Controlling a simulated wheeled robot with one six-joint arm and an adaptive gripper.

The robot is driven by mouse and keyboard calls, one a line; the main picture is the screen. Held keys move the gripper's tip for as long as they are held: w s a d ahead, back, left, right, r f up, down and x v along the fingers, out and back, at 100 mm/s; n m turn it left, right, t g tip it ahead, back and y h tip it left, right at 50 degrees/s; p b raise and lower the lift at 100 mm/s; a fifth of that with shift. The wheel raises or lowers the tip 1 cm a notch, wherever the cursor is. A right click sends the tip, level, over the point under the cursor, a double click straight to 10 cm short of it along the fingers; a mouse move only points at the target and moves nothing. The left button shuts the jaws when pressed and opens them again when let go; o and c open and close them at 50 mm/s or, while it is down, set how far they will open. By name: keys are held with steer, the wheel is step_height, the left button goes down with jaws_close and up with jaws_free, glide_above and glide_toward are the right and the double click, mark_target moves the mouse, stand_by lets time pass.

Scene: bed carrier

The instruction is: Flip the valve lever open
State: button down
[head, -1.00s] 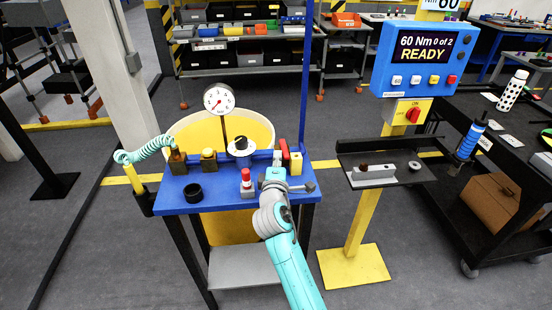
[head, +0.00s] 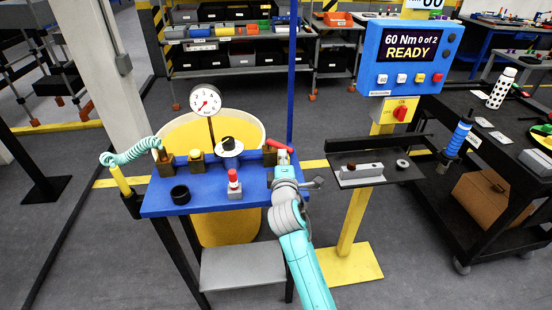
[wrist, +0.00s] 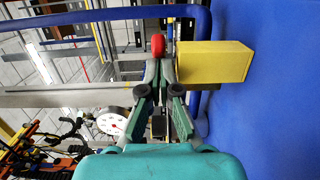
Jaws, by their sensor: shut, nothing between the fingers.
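The valve's red lever (head: 279,145) is at the right end of the blue bench, slanting low down to the right. Its brass-yellow body (head: 270,157) is below, partly hidden by my gripper (head: 284,160). My gripper is shut and empty, right by the lever. In the wrist view, the fingertips (wrist: 160,68) are together just below the round red lever end (wrist: 158,45). Whether they touch it is unclear. The yellow block (wrist: 214,63) is close on their right. The round gauge (head: 205,98) stands at the back of the bench.
The blue bench (head: 213,211) also holds a red-topped part (head: 234,182), a black ring (head: 180,194) and a round white part with a black knob (head: 228,147). A blue post rises behind. A dark tray (head: 405,172) and the READY display (head: 412,52) stand to the right.

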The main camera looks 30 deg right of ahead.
steer(key=shift+w+d, duration=0.1)
steer(key=shift+d, duration=0.85)
